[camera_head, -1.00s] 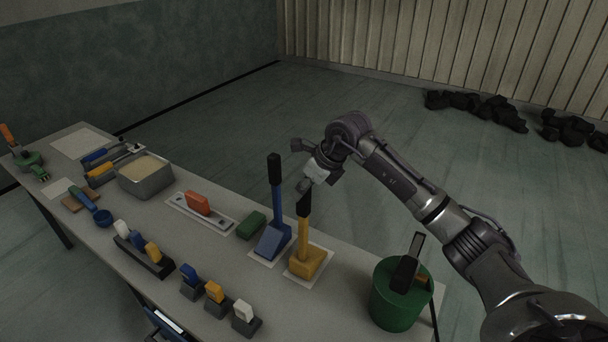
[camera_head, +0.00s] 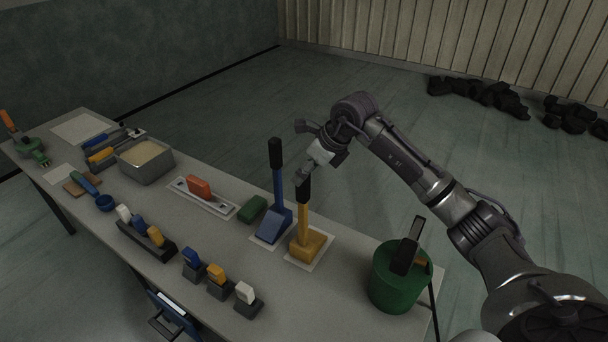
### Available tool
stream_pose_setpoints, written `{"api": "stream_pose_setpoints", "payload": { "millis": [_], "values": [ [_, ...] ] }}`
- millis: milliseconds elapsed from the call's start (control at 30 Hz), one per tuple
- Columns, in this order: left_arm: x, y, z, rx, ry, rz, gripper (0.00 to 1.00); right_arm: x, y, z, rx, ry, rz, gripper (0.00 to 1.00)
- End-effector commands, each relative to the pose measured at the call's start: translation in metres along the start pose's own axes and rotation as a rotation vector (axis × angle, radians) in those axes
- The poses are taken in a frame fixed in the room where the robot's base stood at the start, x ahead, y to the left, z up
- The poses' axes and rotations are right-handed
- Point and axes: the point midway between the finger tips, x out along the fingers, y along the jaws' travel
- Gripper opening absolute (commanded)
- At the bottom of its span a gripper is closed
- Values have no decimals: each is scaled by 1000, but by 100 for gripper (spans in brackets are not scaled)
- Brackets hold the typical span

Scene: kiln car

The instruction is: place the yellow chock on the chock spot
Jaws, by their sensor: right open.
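The yellow chock (camera_head: 308,246) is a yellow wedge with an upright yellow shaft and a black grip at its top. It stands on a white square (camera_head: 327,243) at the right part of the table. My right gripper (camera_head: 306,165) is open at the top of the chock's black grip; I cannot tell whether the grip is between the fingers. No label shows which marked patch is the chock spot. My left gripper is not in view.
A blue chock (camera_head: 274,226) stands close at left on its own white square. A green bucket (camera_head: 397,286) with tools stands at right. A green block (camera_head: 252,209) and several small coloured-handled pieces stand on the table (camera_head: 210,240). A bare white sheet (camera_head: 80,128) lies far left.

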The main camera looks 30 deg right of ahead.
Motion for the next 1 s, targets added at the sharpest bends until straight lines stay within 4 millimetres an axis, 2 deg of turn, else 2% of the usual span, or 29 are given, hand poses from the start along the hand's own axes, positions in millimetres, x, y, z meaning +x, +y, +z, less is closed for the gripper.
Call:
{"api": "stream_pose_setpoints", "payload": {
  "millis": [300, 500, 667, 1000],
  "values": [
    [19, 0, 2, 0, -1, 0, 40, -67, -1, -1, -2, -2, -5, 58],
    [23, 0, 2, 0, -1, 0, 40, -95, 0, 0, 0, -1, -3, 58],
    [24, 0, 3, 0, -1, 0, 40, -103, 0, 0, 0, 0, -1, 58],
    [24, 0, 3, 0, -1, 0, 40, -103, 0, 0, 0, 1, -1, 58]
  ]
}}
